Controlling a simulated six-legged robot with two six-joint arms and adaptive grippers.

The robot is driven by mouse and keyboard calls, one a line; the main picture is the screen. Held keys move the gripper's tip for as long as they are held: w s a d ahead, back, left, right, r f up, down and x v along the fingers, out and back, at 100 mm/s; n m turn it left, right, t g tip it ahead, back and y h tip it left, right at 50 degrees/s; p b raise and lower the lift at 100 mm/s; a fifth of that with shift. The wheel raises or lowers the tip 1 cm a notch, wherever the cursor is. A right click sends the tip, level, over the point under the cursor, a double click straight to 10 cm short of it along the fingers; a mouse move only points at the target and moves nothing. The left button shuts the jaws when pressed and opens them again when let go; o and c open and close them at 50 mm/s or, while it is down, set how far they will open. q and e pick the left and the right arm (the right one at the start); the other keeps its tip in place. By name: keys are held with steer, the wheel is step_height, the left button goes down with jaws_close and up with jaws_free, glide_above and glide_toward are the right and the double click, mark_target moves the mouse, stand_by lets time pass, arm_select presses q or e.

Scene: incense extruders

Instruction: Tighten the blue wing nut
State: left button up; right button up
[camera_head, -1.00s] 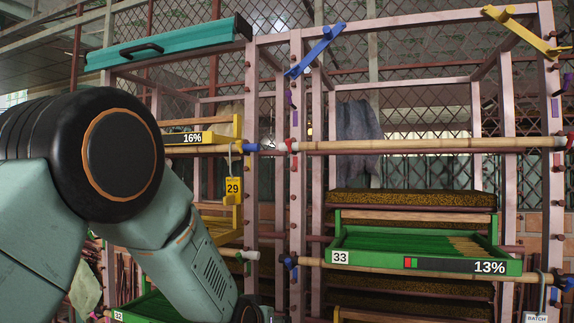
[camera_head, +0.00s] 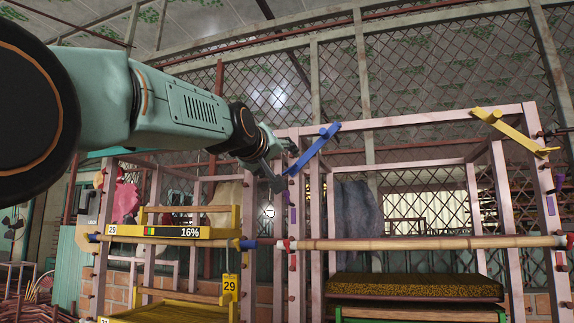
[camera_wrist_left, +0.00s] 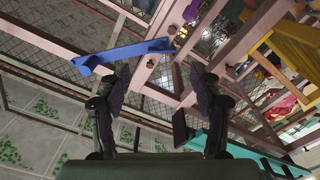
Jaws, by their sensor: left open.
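The blue wing nut (camera_head: 316,147) is a long bar with a raised tab at each end, slanting on the top front corner of the pink rack's middle post. In the left wrist view the wing nut (camera_wrist_left: 122,55) lies beyond the fingertips, its right end near the post. My left gripper (camera_head: 280,170) is beside the lower left end of the wing nut in the head view. In the left wrist view the gripper (camera_wrist_left: 154,88) is open, with nothing between its fingers. Whether a finger touches the nut cannot be told. My right gripper is not in view.
A yellow wing nut (camera_head: 512,131) sits on the rack's right post. A bamboo pole (camera_head: 420,243) crosses the rack's front. A yellow tray (camera_head: 180,232) marked 29 is at left. A teal bar (camera_wrist_left: 255,164) is close to the right finger in the wrist view.

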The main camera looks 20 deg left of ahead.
mark_target(289, 168)
arm_select(q)
steer(key=w+p, duration=0.2)
steer(key=w, duration=0.3)
steer(key=shift+w+a+p, duration=0.15)
steer(key=shift+w+p, duration=0.15)
steer(key=shift+p, duration=0.05)
steer(key=shift+w+d+r+p, duration=0.1)
steer(key=shift+w+d+p, duration=0.2)
steer(key=shift+w, duration=0.05)
steer(key=shift+w+a, duration=0.1)
steer(key=shift+a, duration=0.2)
steer(key=shift+w+f, duration=0.15)
steer(key=shift+f, duration=0.1)
steer(key=shift+c, duration=1.4)
steer(key=shift+d+r, duration=0.1)
steer(key=shift+d, duration=0.1)
steer(key=shift+c, duration=1.4)
steer(key=c, duration=0.6)
